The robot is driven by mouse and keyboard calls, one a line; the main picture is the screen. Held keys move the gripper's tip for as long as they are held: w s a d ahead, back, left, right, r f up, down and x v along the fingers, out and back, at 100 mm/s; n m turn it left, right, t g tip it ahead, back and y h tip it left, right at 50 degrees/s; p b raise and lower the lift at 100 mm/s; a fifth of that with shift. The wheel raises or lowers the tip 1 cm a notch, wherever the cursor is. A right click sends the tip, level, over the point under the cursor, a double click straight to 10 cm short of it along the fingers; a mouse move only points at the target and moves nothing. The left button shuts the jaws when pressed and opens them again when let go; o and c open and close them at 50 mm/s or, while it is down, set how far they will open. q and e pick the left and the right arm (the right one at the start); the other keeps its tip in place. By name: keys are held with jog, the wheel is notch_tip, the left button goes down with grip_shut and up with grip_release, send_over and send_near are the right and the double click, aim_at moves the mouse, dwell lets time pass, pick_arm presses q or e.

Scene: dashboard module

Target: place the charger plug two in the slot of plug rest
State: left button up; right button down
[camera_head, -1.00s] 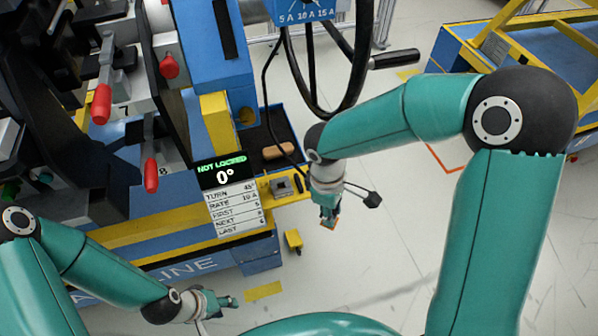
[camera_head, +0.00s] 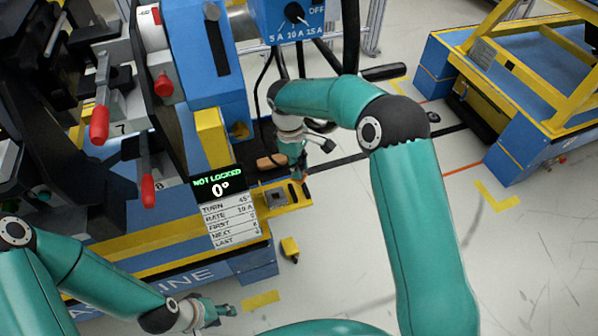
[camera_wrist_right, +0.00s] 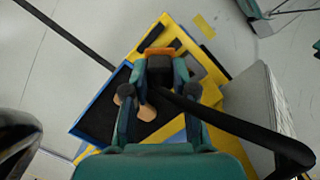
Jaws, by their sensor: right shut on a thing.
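My right gripper (camera_head: 297,165) is shut on a black plug (camera_wrist_right: 160,67) with an orange part at its far end. In the right wrist view it sits between the fingertips, with a thick black cable crossing just below it. In the head view the gripper hangs above and behind the yellow ledge, and the plug is mostly hidden. The plug rest, a small grey block (camera_head: 277,199) with a dark opening, sits on the ledge below and left of that gripper, apart from it. My left gripper (camera_head: 222,306) is low at the left, away from the rest; its finger gap is unclear.
A tan object (camera_head: 272,160) lies in the dark tray beside the ledge; it also shows in the right wrist view (camera_wrist_right: 145,111). Floor to the right is open.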

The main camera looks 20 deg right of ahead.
jog(key=shift+w+f, duration=0.15)
jog(key=shift+w, duration=0.05)
jog(key=shift+f, duration=1.6)
jog(key=shift+f+b, duration=0.4)
jog(key=c, duration=0.9)
grip_release()
jog(key=shift+c, duration=0.2)
jog(key=shift+r, duration=0.1)
